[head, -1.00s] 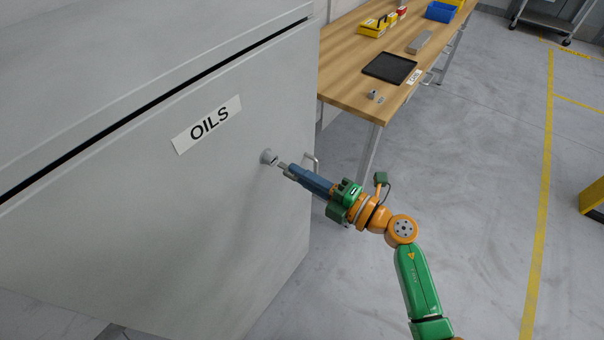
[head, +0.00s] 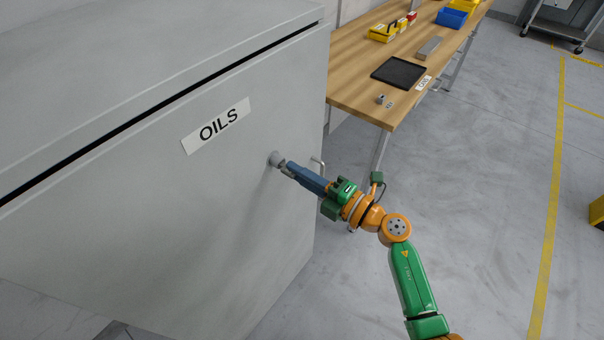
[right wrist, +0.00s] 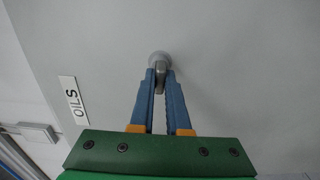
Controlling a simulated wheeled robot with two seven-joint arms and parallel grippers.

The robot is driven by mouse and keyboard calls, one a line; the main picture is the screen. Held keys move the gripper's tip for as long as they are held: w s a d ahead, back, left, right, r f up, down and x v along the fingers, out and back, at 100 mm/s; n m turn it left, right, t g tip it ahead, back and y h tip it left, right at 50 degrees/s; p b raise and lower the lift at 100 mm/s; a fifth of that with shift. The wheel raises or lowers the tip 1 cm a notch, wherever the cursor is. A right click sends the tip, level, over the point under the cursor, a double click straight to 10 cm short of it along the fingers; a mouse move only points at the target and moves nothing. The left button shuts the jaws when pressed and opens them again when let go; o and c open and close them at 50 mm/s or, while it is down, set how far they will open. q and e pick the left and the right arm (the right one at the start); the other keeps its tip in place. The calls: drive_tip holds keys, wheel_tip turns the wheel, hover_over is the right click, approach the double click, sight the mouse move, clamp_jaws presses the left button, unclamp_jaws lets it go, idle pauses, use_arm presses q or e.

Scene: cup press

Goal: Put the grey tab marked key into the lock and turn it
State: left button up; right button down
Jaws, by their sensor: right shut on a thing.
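The lock (head: 274,158) is a round grey boss on the front of the grey cabinet (head: 200,230), below and right of the OILS label (head: 218,126). My right gripper (head: 286,168) is right at the lock, its blue fingers shut on the grey key. In the right wrist view the key (right wrist: 159,80) shows between the fingertips, and its far end meets the lock (right wrist: 160,58). How deep the key sits in the lock cannot be told. The key's mark is not readable. My left gripper is not in view.
A cabinet handle (head: 318,165) stands out just right of the lock, near my right gripper. A wooden table (head: 350,85) behind holds a black tray (head: 399,72), small grey parts (head: 382,99) and bins.

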drive_tip(key=shift+w+a, duration=0.25)
drive_tip(key=shift+a, duration=0.1)
drive_tip(key=c, duration=0.8)
unclamp_jaws()
drive_tip(key=shift+d, duration=0.1)
drive_tip(key=b+v, duration=0.1)
drive_tip(key=v, duration=0.6)
